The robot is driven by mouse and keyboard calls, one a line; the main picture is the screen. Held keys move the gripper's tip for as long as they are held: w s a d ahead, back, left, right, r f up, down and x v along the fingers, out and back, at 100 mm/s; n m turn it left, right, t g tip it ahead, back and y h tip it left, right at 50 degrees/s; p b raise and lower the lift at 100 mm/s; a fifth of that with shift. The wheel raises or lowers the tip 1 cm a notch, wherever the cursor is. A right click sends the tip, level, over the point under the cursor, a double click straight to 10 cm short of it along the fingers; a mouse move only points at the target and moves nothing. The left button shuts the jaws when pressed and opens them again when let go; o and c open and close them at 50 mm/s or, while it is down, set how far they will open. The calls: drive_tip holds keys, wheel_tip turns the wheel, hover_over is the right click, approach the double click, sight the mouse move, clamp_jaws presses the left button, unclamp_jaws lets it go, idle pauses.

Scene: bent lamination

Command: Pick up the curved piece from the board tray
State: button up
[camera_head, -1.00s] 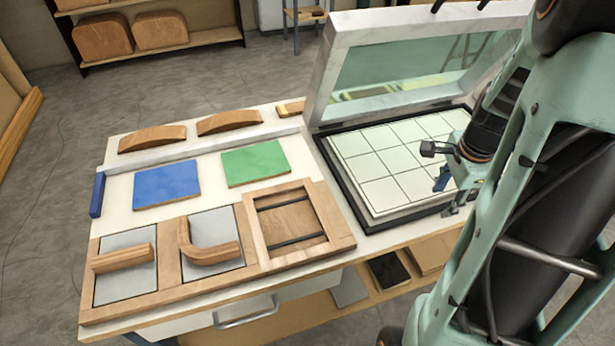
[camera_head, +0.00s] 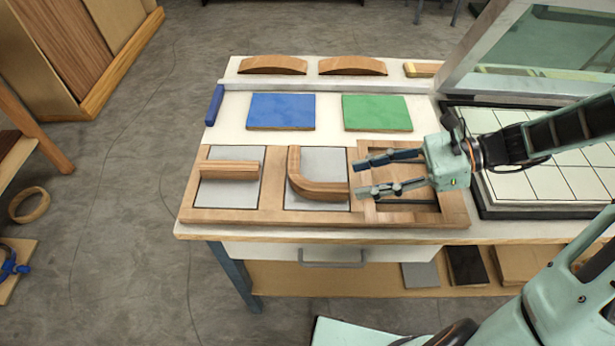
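The curved wooden piece (camera_head: 318,187) is an L-like bent strip. It lies on the grey panel in the middle compartment of the wooden board tray (camera_head: 272,214). A straight wooden piece (camera_head: 230,170) lies in the left compartment. My gripper (camera_head: 357,178) reaches in from the right, over the tray's right compartment. Its two fingers are spread apart and point left toward the curved piece. Nothing is between them. The fingertips appear just right of the curved piece; their height above the tray is hard to tell.
Blue (camera_head: 281,110) and green (camera_head: 376,112) panels lie behind the tray. Two arched wooden blocks (camera_head: 272,65) stand at the back. A press with a raised glass lid (camera_head: 540,45) and a tiled bed (camera_head: 540,183) stands at the right. A blue bar (camera_head: 215,104) is at the left edge.

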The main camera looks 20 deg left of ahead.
sight(330, 186)
drive_tip(key=x, duration=0.3)
drive_tip(key=b+x, duration=0.1)
drive_tip(key=x, duration=0.3)
drive_tip(key=shift+s+a, duration=0.3)
drive_tip(key=shift+c, duration=0.2)
clamp_jaws()
